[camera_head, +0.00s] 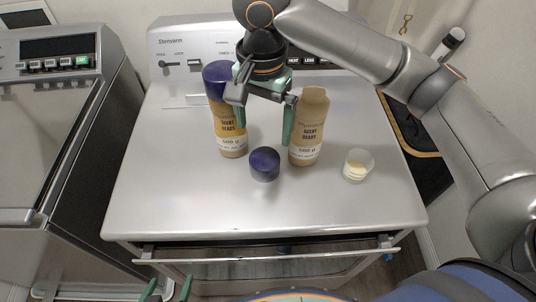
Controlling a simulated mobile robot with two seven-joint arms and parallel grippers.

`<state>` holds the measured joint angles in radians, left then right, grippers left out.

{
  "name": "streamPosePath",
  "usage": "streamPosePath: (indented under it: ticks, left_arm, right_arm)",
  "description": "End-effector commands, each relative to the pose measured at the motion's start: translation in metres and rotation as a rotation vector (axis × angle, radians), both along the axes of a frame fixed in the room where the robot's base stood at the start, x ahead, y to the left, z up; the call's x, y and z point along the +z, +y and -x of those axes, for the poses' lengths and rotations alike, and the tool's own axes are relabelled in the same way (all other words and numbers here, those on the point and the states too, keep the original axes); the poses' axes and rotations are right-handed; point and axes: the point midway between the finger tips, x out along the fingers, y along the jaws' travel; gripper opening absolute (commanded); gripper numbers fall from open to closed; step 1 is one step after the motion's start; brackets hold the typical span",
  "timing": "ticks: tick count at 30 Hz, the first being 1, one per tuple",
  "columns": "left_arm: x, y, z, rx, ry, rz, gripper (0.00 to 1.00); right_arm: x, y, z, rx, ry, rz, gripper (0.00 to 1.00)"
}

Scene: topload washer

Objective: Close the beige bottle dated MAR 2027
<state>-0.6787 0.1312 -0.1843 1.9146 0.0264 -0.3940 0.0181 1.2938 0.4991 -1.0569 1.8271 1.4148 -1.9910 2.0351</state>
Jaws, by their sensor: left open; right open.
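Two beige bottles stand upright on the washer top. The left beige bottle (231,135) wears a purple cap (216,78). The right beige bottle (308,130) has no cap on it. A loose purple cap (264,164) lies on the washer top in front of and between the bottles. I cannot read a date on either bottle. My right gripper (265,128) is open and empty, fingers pointing down between the two bottles, above and behind the loose cap. Its fingers overlap the bottles' inner edges in view; I cannot tell if they touch. My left gripper (168,289) is open and empty at the bottom edge, low before the washer.
A small clear cup (358,165) with pale contents stands right of the uncapped bottle. The washer top (180,205) is bare at the front and left. A control panel (180,58) rises behind. Another appliance (50,130) stands at the left.

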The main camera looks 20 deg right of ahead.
Motion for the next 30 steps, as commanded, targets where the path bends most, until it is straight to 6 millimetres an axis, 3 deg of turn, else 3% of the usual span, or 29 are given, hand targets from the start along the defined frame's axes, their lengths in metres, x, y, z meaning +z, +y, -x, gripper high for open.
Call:
streamPosePath:
  ticks: [11, 21, 30]
  left_arm:
    - [-0.001, 0.000, 0.000, 0.000, 0.001, 0.000, 1.00]
    - [-0.004, 0.000, 0.000, 0.001, 0.001, -0.001, 1.00]
    - [-0.004, 0.000, 0.000, 0.000, 0.001, 0.000, 1.00]
  right_arm:
    - [-0.004, 0.000, 0.000, -0.001, 0.003, 0.001, 1.00]
    - [-0.060, 0.000, 0.001, -0.001, 0.004, 0.001, 1.00]
    - [-0.073, 0.000, 0.000, 0.000, 0.001, 0.001, 1.00]
